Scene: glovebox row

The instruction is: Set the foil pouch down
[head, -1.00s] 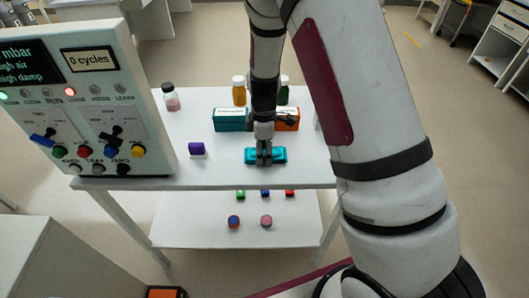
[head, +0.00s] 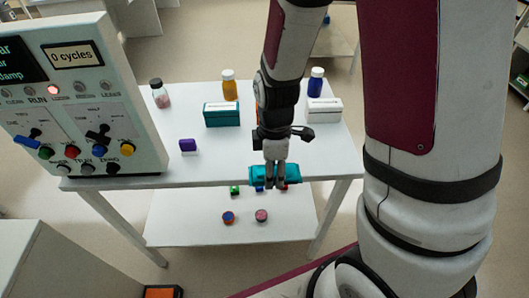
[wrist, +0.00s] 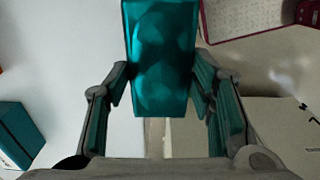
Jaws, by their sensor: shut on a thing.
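The teal foil pouch (head: 290,174) hangs in my gripper (head: 274,180) at the front edge of the white table. The fingers hide part of its middle. In the wrist view the shiny pouch (wrist: 160,50) stands out between my two fingers (wrist: 160,80), which are shut on its sides. The pouch appears to be held above the tabletop level, partly past the front edge; the exact gap cannot be told.
The white table (head: 222,155) has clear room at its front left. A purple item (head: 188,145), teal box (head: 222,114), white box (head: 324,111) and several bottles stand behind. A control panel (head: 80,110) rises at left. The lower shelf (head: 180,220) holds small items.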

